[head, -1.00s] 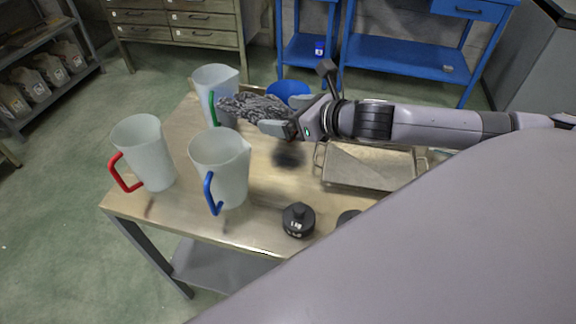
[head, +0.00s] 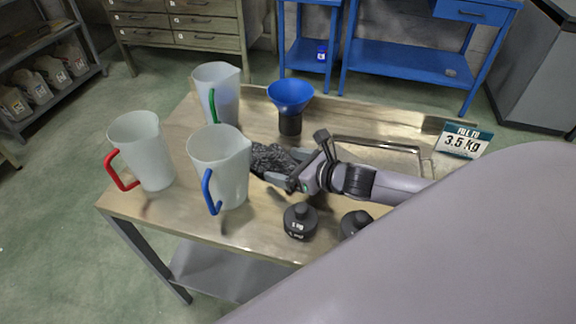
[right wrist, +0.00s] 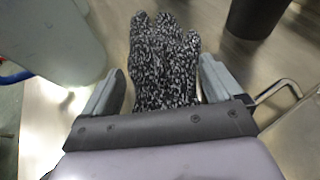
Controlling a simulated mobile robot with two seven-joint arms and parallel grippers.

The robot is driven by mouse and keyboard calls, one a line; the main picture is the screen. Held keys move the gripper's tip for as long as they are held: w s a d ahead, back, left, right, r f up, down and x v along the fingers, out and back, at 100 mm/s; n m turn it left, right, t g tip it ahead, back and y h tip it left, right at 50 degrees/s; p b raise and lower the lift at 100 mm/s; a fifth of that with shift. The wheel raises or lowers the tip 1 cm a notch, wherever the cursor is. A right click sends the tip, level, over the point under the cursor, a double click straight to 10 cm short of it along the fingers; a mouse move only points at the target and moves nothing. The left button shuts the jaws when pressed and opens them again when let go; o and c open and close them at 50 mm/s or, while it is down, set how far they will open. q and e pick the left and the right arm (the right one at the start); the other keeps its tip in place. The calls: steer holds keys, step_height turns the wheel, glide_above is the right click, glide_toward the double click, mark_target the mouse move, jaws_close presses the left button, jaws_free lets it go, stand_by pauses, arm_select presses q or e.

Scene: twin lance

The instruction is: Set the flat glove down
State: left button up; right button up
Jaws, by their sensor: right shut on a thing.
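The flat glove (head: 274,158) is speckled black and grey. In the head view it sits low over the table (head: 172,208), just right of the blue-handled jug (head: 222,165). My right gripper (head: 287,178) is shut on it at its near end. In the right wrist view the glove (right wrist: 163,65) lies between the two fingers of the gripper (right wrist: 160,90), its fingers pointing away. I cannot tell whether the glove touches the tabletop. My left gripper is not in view.
A red-handled jug (head: 145,150) and a green-handled jug (head: 217,92) stand nearby. A blue funnel (head: 290,95) on a dark base is behind. Two black weights (head: 299,220) stand in front. A metal tray (head: 380,158) and a "3.5 kg" sign (head: 465,140) are at the right.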

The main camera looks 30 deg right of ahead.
steer(key=shift+f, duration=0.1)
steer(key=o, duration=0.7)
steer(key=shift+r, duration=0.2)
